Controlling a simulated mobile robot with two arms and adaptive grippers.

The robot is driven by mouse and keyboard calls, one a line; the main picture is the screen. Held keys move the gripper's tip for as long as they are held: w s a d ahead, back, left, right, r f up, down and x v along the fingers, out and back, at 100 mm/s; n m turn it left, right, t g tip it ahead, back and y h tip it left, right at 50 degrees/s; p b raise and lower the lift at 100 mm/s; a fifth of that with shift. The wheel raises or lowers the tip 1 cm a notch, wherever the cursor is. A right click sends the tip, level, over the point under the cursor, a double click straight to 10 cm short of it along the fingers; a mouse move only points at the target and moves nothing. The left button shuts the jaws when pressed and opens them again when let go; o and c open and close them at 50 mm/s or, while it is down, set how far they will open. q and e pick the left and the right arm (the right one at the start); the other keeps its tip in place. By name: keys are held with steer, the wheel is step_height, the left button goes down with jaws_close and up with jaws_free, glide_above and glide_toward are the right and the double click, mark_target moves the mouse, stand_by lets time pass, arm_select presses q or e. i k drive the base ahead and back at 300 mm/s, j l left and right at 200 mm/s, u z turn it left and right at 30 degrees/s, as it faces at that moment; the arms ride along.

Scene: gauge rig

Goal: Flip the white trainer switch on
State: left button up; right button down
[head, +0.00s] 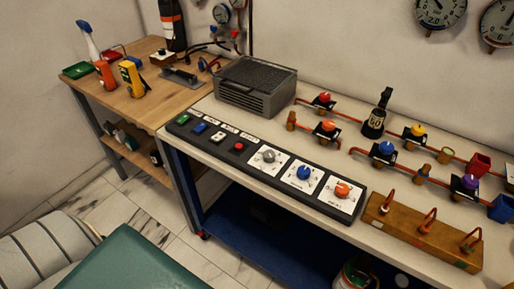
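The long black trainer panel (258,184) lies along the front edge of the white-topped bench. Its left part carries small coloured switches in a row: green (183,119), blue (200,127), white (217,136) and red (239,146), with small labels behind them. The white switch sits between the blue and the red one. It is too small to tell which way it is set. Neither of my grippers is in view, and nothing touches the panel.
Grey, blue and orange knobs (304,173) fill the panel's right part. A grey ribbed box (256,84) stands behind the switches. Copper pipes with valves (387,150) and a wooden block (420,234) are to the right. A green pad (135,262) is in the left foreground.

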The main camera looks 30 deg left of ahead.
mark_target(217, 137)
steer(key=u, duration=1.3)
